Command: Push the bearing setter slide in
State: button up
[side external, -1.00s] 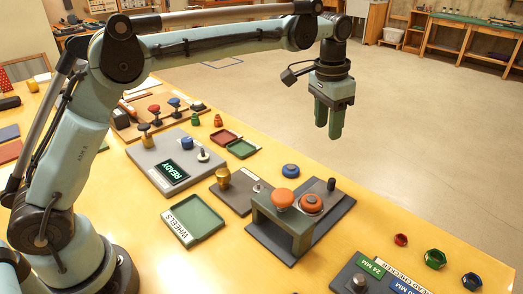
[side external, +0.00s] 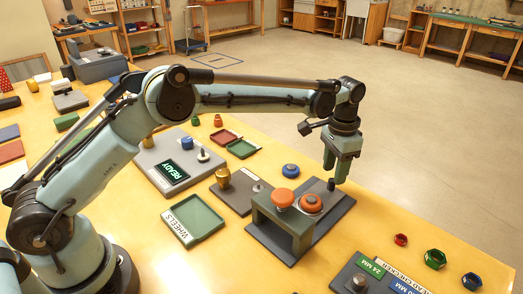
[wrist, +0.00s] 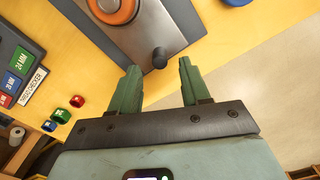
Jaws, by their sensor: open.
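The bearing setter has a dark grey base plate (side external: 268,237) with a grey-green bridge (side external: 295,226) over it. One orange knob (side external: 284,197) sits on top of the bridge, and an orange wheel (side external: 311,203) lies beside it on the slide side. A black upright handle (side external: 331,185) stands near the plate's far right end; it also shows in the wrist view (wrist: 160,57). My gripper (side external: 337,176) is open and empty, just above and beside this handle. In the wrist view its green fingers (wrist: 157,76) are spread, with the handle just ahead of the gap between them. Contact cannot be told.
A blue wheel (side external: 291,170) lies behind the setter. A brown plate with a brass piece (side external: 223,178) and a green WHEELS tray (side external: 194,220) stand to the left. A gauge block (side external: 358,280) and coloured nuts (side external: 435,259) lie to the right. The table edge is close beyond the handle.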

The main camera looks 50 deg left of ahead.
jog(key=shift+f, duration=1.8)
grip_shut()
